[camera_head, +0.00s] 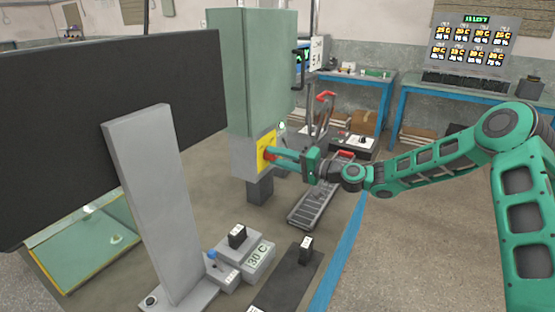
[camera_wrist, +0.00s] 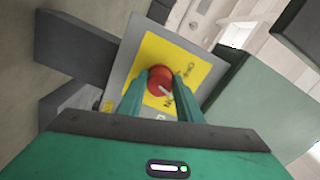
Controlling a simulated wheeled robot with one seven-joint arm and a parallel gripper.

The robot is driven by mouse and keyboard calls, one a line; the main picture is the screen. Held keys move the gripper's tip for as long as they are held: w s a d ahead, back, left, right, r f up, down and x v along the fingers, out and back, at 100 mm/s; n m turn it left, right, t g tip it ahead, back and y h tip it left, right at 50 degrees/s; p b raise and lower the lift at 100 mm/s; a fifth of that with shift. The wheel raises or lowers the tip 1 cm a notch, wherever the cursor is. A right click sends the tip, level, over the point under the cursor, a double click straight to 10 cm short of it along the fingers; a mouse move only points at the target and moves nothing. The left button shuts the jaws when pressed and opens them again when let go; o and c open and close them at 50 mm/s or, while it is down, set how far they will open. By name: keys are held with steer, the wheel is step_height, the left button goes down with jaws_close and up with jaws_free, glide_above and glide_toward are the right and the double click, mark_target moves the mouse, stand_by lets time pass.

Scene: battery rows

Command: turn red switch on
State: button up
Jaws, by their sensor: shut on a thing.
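The red switch (camera_wrist: 159,81) is a round red knob with a pale pointer mark on a yellow plate (camera_wrist: 195,70) that bears black lettering, partly hidden. In the head view the yellow plate (camera_head: 265,148) is on a grey box below a tall green cabinet. My gripper (camera_head: 272,154) reaches it from the right. In the wrist view my gripper (camera_wrist: 160,85) has its two green fingers on either side of the knob, shut on it. The pointer mark slants toward the lower right in the wrist view, toward lettering that is partly covered by a finger.
The green cabinet (camera_head: 262,70) rises above the switch box. A large dark panel (camera_head: 80,130) on a grey post (camera_head: 155,200) stands at the left. A grey device reading 30 C (camera_head: 258,255) sits in front. Blue-legged tables (camera_head: 450,95) stand at the back.

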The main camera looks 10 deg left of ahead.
steer(key=m, duration=0.6)
steer(key=shift+w+d+f, duration=0.1)
steer(key=shift+w+d, duration=0.2)
stand_by(0.4)
steer(key=o, duration=1)
steer(key=shift+o, duration=0.2)
steer(key=shift+s+a, duration=0.1)
steer(key=shift+a, duration=0.05)
steer(key=v, duration=1)
steer(key=shift+d, duration=0.35)
steer(key=shift+s+f, duration=0.1)
steer(key=shift+s, duration=0.05)
